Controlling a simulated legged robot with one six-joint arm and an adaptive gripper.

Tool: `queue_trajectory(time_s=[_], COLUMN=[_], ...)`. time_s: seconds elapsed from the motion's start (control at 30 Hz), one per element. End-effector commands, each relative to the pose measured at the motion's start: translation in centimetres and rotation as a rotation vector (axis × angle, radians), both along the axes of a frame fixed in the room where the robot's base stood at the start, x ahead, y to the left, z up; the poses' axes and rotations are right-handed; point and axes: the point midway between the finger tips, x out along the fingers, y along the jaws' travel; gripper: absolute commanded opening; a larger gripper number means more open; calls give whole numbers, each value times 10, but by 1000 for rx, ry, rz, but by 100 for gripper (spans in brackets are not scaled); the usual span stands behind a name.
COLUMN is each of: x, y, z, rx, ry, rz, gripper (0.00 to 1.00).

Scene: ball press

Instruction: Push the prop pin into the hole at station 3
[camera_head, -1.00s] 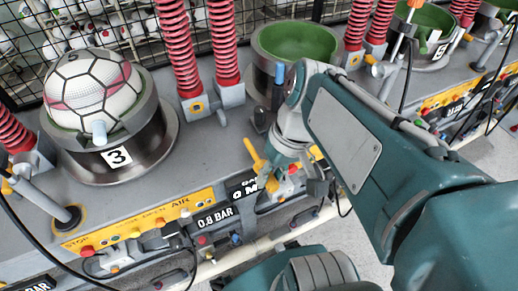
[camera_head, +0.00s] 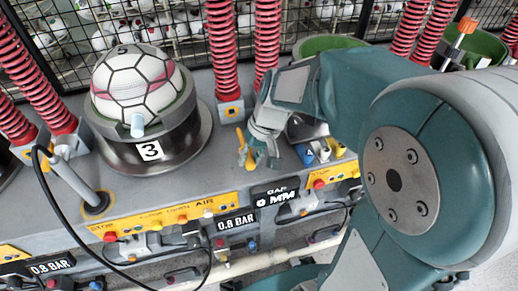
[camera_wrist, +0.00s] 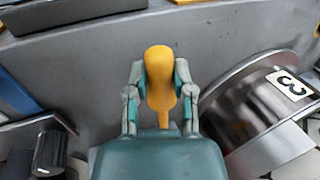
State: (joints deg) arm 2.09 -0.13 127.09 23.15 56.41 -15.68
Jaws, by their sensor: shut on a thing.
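My gripper (camera_head: 258,155) is shut on a yellow prop pin (camera_head: 241,148), held above the grey bench to the right of station 3. In the wrist view the pin (camera_wrist: 159,75) sits between the two fingers of my gripper (camera_wrist: 160,85), its rounded end up in the picture and its thin end toward the palm. Station 3 (camera_head: 150,152) is a metal cup with a white, black and pink ball (camera_head: 135,80) in it. A light-blue peg (camera_head: 137,126) shows at the front of the cup. I cannot make out the hole; the pin is apart from the cup.
Red springs (camera_head: 218,45) stand behind and between the stations. A grey tilted rod (camera_head: 75,180) rises from a black base left of station 3. A yellow control strip (camera_head: 170,218) with buttons, hoses and gauges runs along the front. Bare bench lies between cup and gripper.

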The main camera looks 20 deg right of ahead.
Motion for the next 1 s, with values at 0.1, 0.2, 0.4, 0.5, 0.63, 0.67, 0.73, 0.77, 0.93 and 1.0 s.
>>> queue_trajectory(time_s=[0.1,0.2,0.4,0.5,0.63,0.67,0.73,0.77,0.93,1.0], x=[4,4,4,7,17,19,25,28,42,48], y=[2,2,2,2,2,2,2,2,2,2], z=[-2,-2,-2,-2,-3,-2,-3,-3,-2,-2], rx=[0,0,-3,-2,-2,-2,-2,-2,-2,-2], ry=[-2,-2,-2,-2,-1,-1,0,-1,-1,-2], rz=[-1,-1,0,-1,0,1,0,0,0,-1], gripper=[0,0,0,0,0,0,0,0,0,0])
